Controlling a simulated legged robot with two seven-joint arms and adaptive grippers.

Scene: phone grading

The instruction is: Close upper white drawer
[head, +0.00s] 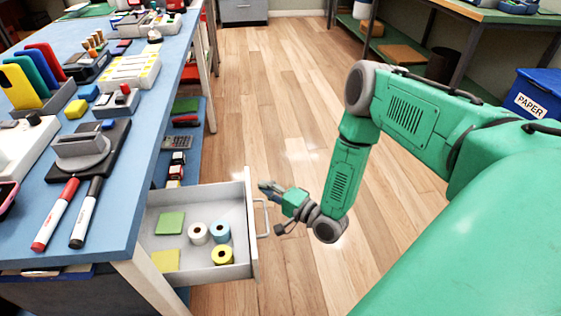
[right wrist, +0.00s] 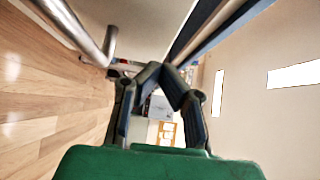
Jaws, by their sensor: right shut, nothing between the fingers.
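The upper white drawer (head: 251,225) is pulled out from under the blue table in the head view. It holds tape rolls in white, blue and yellow and green and yellow note pads. Its metal handle (head: 265,218) is on the front panel. My right gripper (head: 264,186) is shut and empty beside the drawer front, near the handle's far end. In the right wrist view the gripper (right wrist: 160,70) has its fingertips together, and the metal handle (right wrist: 88,35) shows at the upper left. I cannot tell whether the gripper touches the drawer. My left gripper is out of view.
The blue table (head: 120,170) carries phones, markers and small trays. A lower blue shelf (head: 186,130) holds small items behind the drawer. A blue paper bin (head: 535,98) stands at the far right.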

